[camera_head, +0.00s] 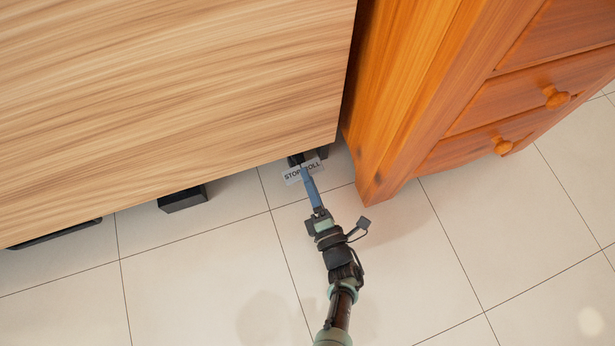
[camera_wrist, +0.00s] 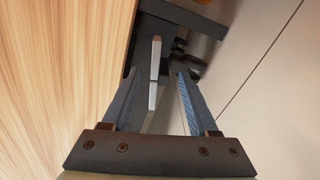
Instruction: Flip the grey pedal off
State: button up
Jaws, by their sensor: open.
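A light grey plate lettered "STOP ROLL" (camera_head: 291,177) shows low by the floor, under the lower right corner of the wooden panel, partly covered by my gripper. In the wrist view a narrow pale grey strip (camera_wrist: 154,58) is seen nearly edge-on, between and beyond my fingers. I cannot tell whether this strip is the pedal or the lettered plate. My gripper (camera_head: 303,169) reaches down to the plate with its blue fingers. In the wrist view my gripper (camera_wrist: 159,74) is open, with a finger on either side of the strip. Contact cannot be made out.
The large wooden panel (camera_head: 170,90) overhangs the spot on the left. An orange wooden drawer cabinet (camera_head: 440,90) stands close on the right. A black block (camera_head: 182,199) sits under the panel's edge further left. Tiled floor (camera_head: 200,280) is clear in front.

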jog(key=shift+x, duration=0.8)
grip_shut()
